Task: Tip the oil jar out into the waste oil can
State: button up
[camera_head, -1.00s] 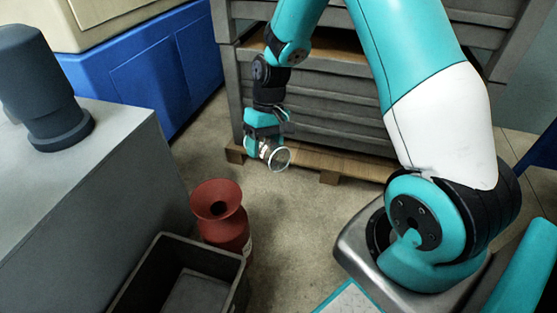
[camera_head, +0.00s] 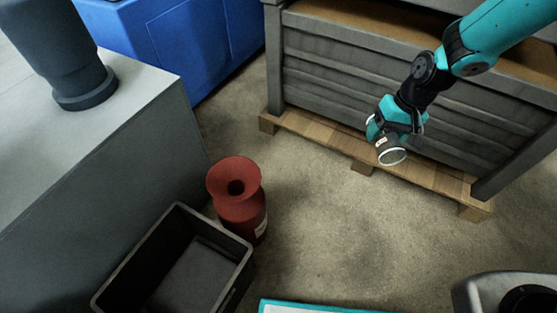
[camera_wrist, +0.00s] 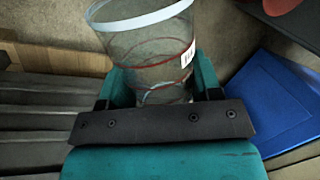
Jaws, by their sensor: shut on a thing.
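The oil jar is a see-through cup with red lines and a white label; it shows in the head view (camera_head: 391,153) and the wrist view (camera_wrist: 150,45). My gripper (camera_head: 384,135) is shut on the jar, with its teal fingers on either side in the wrist view (camera_wrist: 163,88). The jar is tilted, its rim facing down toward the camera in the head view. I cannot make out any oil in it. The waste oil can (camera_head: 240,205) is red with a funnel top and stands upright on the floor, well left of and nearer than the jar.
A black open bin (camera_head: 105,290) stands beside the can at front left. A grey machine table (camera_head: 150,120) rises left of both. A blue cabinet (camera_head: 175,35) is behind. Grey stacked crates (camera_head: 340,65) on a wooden pallet (camera_head: 335,145) stand behind my gripper. Floor between can and pallet is clear.

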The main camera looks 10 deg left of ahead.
jog(key=a+f+n+t+p, duration=0.2)
jog(key=a+f+n, duration=0.15)
jog(key=a, duration=1.35)
jog(key=s+a+f+n+y+p, duration=0.15)
jog(key=s+a, duration=0.25)
jog(key=a, duration=0.5)
jog(key=s+a+f+n+y, duration=0.1)
jog(key=s+a+f+y, duration=0.15)
jog(key=s+a, duration=0.4)
jog(key=s+t+y+b, duration=0.1)
jog(key=t, duration=0.1)
jog(key=d+n+t+y+b, duration=0.1)
jog(key=t+b, duration=0.1)
jog(key=s+r+t+y+b, duration=0.1)
jog(key=t, duration=0.1)
jog(key=shift+s+d+r+n+y+b, duration=0.1)
jog(key=shift+s+d+n+y+b, duration=0.2)
jog(key=shift+y+b, duration=0.1)
jog(key=shift+s+b, duration=0.1)
jog(key=shift+b, duration=0.35)
